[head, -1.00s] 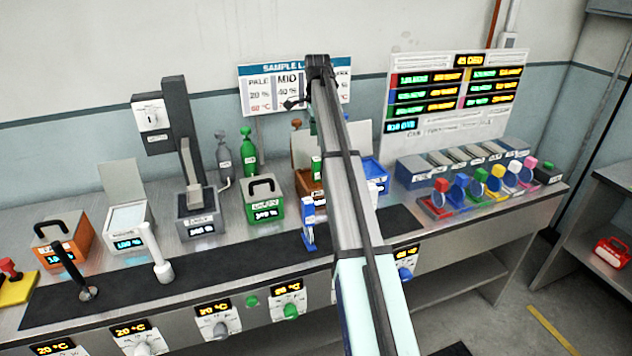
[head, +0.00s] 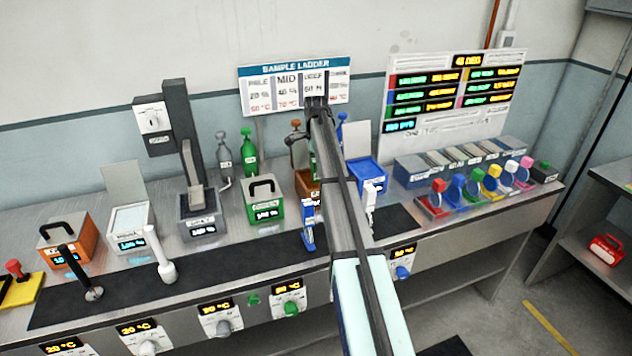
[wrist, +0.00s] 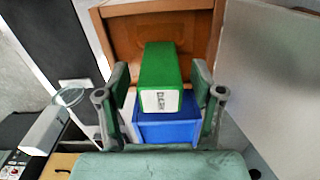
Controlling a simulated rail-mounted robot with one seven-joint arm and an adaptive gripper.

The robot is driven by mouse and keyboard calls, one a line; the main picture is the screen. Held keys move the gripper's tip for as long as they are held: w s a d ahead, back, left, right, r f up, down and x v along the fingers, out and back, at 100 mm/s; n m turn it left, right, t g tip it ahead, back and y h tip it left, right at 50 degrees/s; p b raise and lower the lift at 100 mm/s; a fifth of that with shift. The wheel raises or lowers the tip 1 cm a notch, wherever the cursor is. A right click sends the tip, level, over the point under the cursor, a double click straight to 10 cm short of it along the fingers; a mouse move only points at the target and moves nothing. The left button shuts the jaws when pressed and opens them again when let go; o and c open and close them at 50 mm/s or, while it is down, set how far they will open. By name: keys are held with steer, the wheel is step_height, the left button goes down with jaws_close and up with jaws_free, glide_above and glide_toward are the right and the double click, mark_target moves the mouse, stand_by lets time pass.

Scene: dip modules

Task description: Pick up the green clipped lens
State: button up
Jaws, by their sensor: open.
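In the wrist view a green block (wrist: 160,75) with a white label on its near end stands between my gripper's fingers (wrist: 160,92). It looks like the handle of the green clipped lens; I see no lens disc on it. The fingers are open, one on each side, with narrow gaps to the block. A blue block (wrist: 167,130) shows just below its labelled end. In the head view my gripper (head: 301,155) is low over the bench beside the brown box (head: 306,184), and my arm hides part of this spot.
Another lens (wrist: 69,97) with a white handle (wrist: 43,132) is at lower left in the wrist view. A green box (head: 264,212) is left of my gripper and a blue box (head: 367,173) right. Several coloured lens stands (head: 434,203) line the bench's right end.

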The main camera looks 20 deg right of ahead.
steer(key=shift+f, duration=0.25)
jaws_close()
steer(key=shift+r, duration=0.15)
